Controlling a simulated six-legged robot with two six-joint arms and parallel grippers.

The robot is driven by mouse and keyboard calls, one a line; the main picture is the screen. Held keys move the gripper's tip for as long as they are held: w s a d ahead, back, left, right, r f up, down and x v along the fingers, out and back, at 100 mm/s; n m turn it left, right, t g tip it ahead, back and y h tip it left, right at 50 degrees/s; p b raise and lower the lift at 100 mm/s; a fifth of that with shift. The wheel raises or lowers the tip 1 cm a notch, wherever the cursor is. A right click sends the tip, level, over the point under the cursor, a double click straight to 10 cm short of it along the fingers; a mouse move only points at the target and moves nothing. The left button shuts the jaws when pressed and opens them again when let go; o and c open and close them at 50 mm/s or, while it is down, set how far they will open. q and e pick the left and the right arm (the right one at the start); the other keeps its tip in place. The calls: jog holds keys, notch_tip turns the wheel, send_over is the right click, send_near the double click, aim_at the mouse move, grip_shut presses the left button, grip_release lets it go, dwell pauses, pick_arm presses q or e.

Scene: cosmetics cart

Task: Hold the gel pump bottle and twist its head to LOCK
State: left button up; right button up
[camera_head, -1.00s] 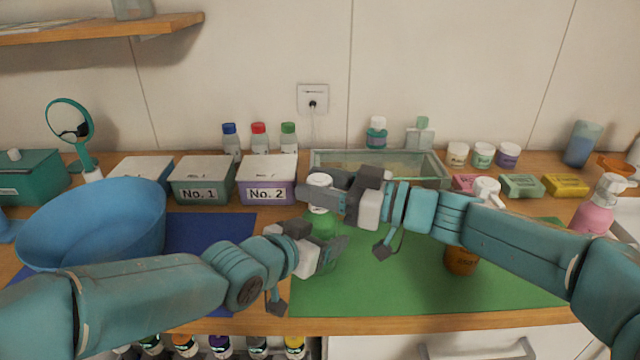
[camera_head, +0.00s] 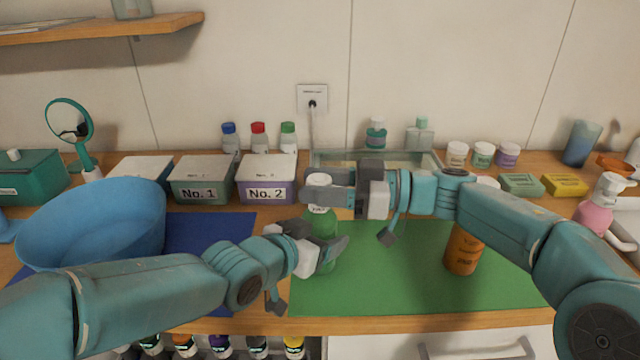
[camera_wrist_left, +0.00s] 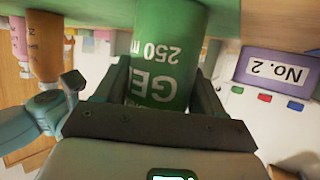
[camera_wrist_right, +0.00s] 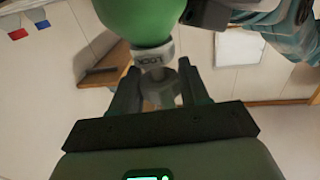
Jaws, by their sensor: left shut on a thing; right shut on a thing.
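The green gel pump bottle (camera_head: 322,222) stands upright at the left part of the green mat (camera_head: 400,290), with a white head (camera_head: 319,180) on top. My left gripper (camera_head: 328,250) is shut on its body from the left; the left wrist view shows the label (camera_wrist_left: 160,75) between the fingers. My right gripper (camera_head: 318,193) is shut on the head from the right. In the right wrist view the head (camera_wrist_right: 158,88) is between the fingers, below a collar (camera_wrist_right: 153,57) with small marking that I cannot read surely.
An orange bottle (camera_head: 463,250) stands on the mat under my right arm. Boxes No. 1 (camera_head: 202,192) and No. 2 (camera_head: 265,192) and a glass tray (camera_head: 400,158) are behind. A blue bowl (camera_head: 95,222) is at left. The front right of the mat is clear.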

aim_at(320, 178)
jog(key=o, duration=1)
jog(key=shift+c, duration=0.2)
notch_tip(320, 178, up, 10)
jog(key=shift+r, duration=0.1)
